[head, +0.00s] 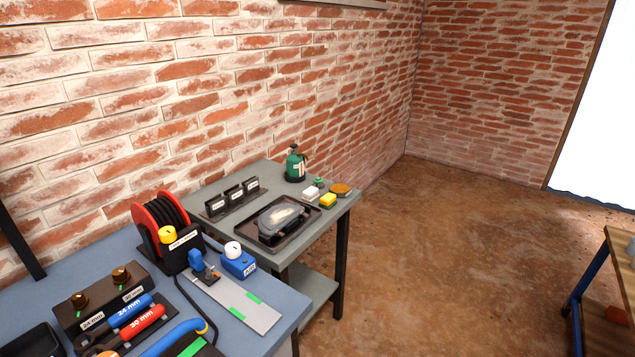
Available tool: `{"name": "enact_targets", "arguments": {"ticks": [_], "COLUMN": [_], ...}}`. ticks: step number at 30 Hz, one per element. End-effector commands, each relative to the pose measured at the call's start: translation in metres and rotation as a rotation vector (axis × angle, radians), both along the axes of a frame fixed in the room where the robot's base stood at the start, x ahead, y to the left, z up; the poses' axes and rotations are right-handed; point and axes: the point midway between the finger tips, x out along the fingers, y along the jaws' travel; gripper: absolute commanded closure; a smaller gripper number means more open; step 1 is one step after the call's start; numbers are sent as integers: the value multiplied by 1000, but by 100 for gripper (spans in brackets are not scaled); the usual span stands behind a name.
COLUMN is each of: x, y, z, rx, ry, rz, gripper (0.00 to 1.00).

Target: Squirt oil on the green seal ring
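A dark green bottle-like can (295,166) with a black top and a pale label stands upright at the back right of the grey table (228,181); it looks like an oiler, but I cannot read its label. A small green item (319,182) lies just right of it, too small to tell whether it is a ring. I cannot make out a green seal ring for certain. My gripper is not in view.
The blue bench (105,270) in front holds wrenches (135,325) and a red hose reel (150,215).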

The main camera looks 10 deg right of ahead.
Motion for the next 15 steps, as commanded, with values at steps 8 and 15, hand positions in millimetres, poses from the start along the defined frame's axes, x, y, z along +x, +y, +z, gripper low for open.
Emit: {"name": "enact_targets", "arguments": {"ticks": [8,15], "x": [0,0], "y": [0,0], "z": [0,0], "rx": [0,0], "ry": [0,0], "rz": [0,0], "gripper": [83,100]}}
